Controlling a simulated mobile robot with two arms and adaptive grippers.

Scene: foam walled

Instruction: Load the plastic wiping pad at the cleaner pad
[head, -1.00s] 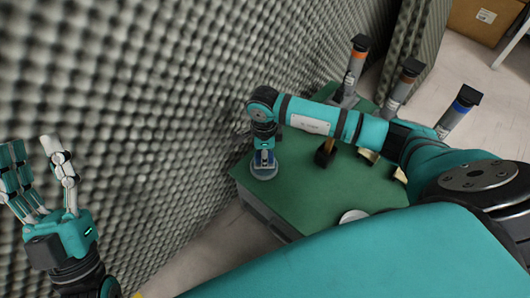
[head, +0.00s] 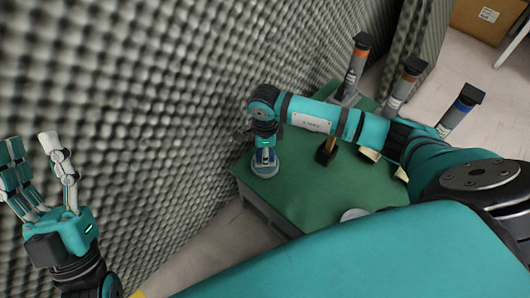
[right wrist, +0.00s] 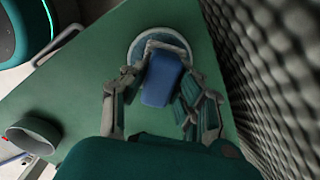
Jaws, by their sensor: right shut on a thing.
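A blue block (right wrist: 163,80), which looks like the plastic wiping pad, is between the fingers of my right gripper (right wrist: 160,78). It sits over a round grey-blue disc (right wrist: 140,42); I cannot tell whether the two are joined. In the head view the disc (head: 265,168) is at the green table's near-left corner, under my right gripper (head: 264,152), with some blue (head: 264,157) showing above it. The fingers hide part of the block. I cannot tell which round piece is the cleaner pad. My left gripper (head: 38,165) is open and empty, away from the table.
The green table (head: 300,200) stands beside the grey foam wall (head: 160,100). A round pale piece (head: 353,214) lies at its front edge. A dark block (head: 325,152) and several upright tubes with orange and blue bands (head: 356,66) stand farther back. The table's left front is mostly clear.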

